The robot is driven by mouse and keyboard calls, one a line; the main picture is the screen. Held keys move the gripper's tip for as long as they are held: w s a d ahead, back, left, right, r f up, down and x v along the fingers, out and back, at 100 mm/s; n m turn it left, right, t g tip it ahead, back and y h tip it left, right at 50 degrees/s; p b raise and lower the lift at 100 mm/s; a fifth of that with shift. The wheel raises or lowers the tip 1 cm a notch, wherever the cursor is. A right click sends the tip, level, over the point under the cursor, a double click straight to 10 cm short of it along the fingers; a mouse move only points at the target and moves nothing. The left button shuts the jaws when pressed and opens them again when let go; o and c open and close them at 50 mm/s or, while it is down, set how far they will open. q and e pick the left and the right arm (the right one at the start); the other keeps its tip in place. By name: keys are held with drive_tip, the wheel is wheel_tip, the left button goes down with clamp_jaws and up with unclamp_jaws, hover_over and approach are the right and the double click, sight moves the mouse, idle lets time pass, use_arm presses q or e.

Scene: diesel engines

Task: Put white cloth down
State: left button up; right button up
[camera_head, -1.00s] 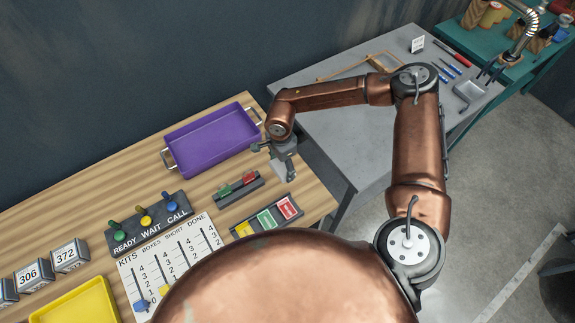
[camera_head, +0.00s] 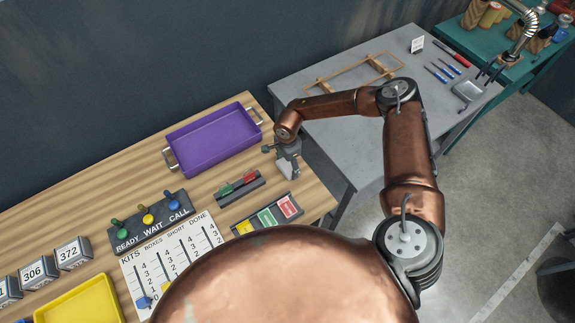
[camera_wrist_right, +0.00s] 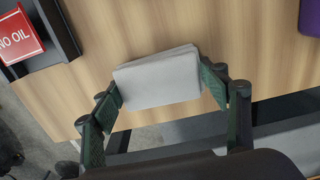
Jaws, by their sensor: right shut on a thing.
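The white cloth (camera_wrist_right: 158,78) is a folded, pale grey-white pad in the right wrist view. My right gripper (camera_wrist_right: 168,88) is shut on it, with one finger pressed to each side edge. In the head view the cloth (camera_head: 288,165) shows as a small pale patch under my right gripper (camera_head: 282,152), near the right end of the wooden table (camera_head: 120,172). I cannot tell whether the cloth touches the tabletop. My left gripper is not in view.
A purple tray (camera_head: 208,160) lies left of my right gripper. A holder with red and green pieces (camera_head: 239,186) and a card rack (camera_head: 268,217) with a red "NO OIL" card (camera_wrist_right: 18,37) are close by. A grey table (camera_head: 330,150) stands to the right.

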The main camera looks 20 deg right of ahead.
sight(288, 167)
drive_tip(key=shift+f, duration=0.1)
drive_tip(key=o, duration=1.2)
drive_tip(key=shift+c, duration=0.2)
drive_tip(key=shift+f, duration=0.1)
drive_tip(key=r, duration=0.2)
drive_tip(key=r+b, duration=0.1)
drive_tip(key=r, duration=0.4)
drive_tip(key=shift+s+a+r+b, duration=0.1)
drive_tip(key=shift+s+r+b, duration=0.2)
drive_tip(key=shift+r, duration=0.1)
